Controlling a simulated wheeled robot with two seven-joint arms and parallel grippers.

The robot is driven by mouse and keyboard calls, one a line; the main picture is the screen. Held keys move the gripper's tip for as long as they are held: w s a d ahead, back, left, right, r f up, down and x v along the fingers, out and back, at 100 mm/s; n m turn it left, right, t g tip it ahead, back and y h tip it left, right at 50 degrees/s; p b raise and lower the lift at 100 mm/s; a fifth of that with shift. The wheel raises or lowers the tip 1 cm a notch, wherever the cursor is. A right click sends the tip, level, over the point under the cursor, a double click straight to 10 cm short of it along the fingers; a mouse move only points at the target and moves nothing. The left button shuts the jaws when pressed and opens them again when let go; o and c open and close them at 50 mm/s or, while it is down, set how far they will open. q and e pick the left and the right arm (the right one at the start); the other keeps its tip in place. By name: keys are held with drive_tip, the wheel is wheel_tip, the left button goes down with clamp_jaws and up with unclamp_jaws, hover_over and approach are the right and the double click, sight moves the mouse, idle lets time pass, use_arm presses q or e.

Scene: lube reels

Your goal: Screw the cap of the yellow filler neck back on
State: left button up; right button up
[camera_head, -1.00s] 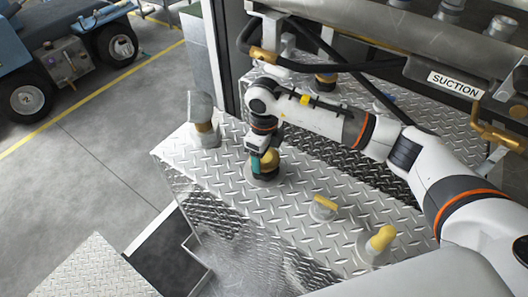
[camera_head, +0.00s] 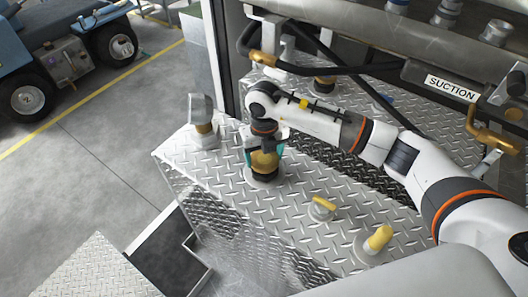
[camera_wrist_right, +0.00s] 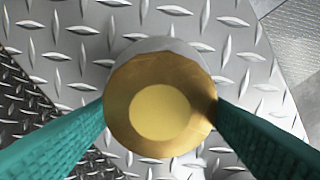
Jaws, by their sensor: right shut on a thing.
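The yellow cap (camera_head: 264,160) is at the top of the filler neck (camera_head: 262,176), whose dark band and round grey base show below it on the tread plate. My right gripper (camera_head: 264,152) points down over the cap, with teal fingers on either side. In the right wrist view, the gold-yellow cap (camera_wrist_right: 160,112) fills the space between the fingertips, which press on its sides. A grey rounded part of the neck (camera_wrist_right: 155,46) shows partly behind it. I cannot tell how far the cap is seated on the thread. My left gripper is not in view.
A grey-topped fitting (camera_head: 202,120) stands left of the neck. Two small yellow-topped fittings (camera_head: 322,206) (camera_head: 378,239) stand to the right, nearer the front. A black hose (camera_head: 330,67) and the SUCTION pipe (camera_head: 450,85) are behind. Bare tread plate (camera_head: 225,185) lies in front.

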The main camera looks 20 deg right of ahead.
drive_tip(key=shift+m, duration=0.4)
drive_tip(key=shift+m+p, duration=0.35)
drive_tip(key=shift+m, duration=0.75)
drive_tip(key=o, duration=1.1)
drive_tip(key=shift+o, duration=0.5)
drive_tip(key=shift+r, duration=0.1)
drive_tip(key=shift+r+p, duration=1.85)
drive_tip(key=shift+r, duration=1.05)
